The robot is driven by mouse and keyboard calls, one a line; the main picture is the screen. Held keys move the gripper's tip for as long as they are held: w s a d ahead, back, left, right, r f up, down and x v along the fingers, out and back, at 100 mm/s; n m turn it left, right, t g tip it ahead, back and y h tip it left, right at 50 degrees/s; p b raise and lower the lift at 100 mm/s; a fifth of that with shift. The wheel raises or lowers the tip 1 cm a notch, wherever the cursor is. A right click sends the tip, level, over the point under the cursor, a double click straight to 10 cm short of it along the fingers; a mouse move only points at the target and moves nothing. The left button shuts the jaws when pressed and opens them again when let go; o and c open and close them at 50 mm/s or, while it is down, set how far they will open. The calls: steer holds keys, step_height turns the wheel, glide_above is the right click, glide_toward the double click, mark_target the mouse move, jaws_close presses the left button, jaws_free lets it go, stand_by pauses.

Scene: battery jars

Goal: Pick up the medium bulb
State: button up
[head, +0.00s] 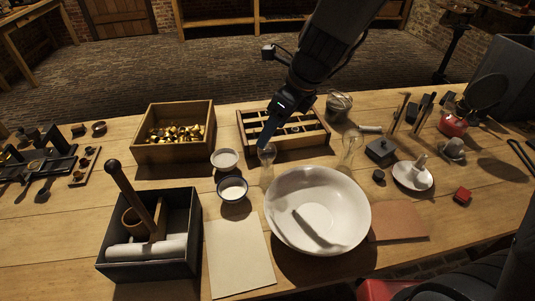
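A clear glass bulb (267,156) stands on the table at the centre, in front of the compartmented wooden tray. A second clear glass bulb (352,143) stands to its right, behind the white basin. I cannot tell for certain which one is the medium bulb. My gripper (268,138) reaches down from the top right, its bluish fingers at the top of the centre bulb. The fingers overlap the bulb's upper part in this view, so I cannot tell whether they touch it or are closed on it.
A white basin (280,225) stands close in front of the centre bulb. Two small bowls (225,153) (233,202) are to its left. The compartmented tray (325,139) lies behind, and a wooden box (165,153) of brass pieces stands back left. A dark crate (120,258) is front left.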

mark_target(267, 157)
steer(key=x, duration=0.6)
steer(key=shift+s+d+f+b, duration=0.1)
steer(key=shift+f+b, duration=0.3)
steer(key=c, duration=1.3)
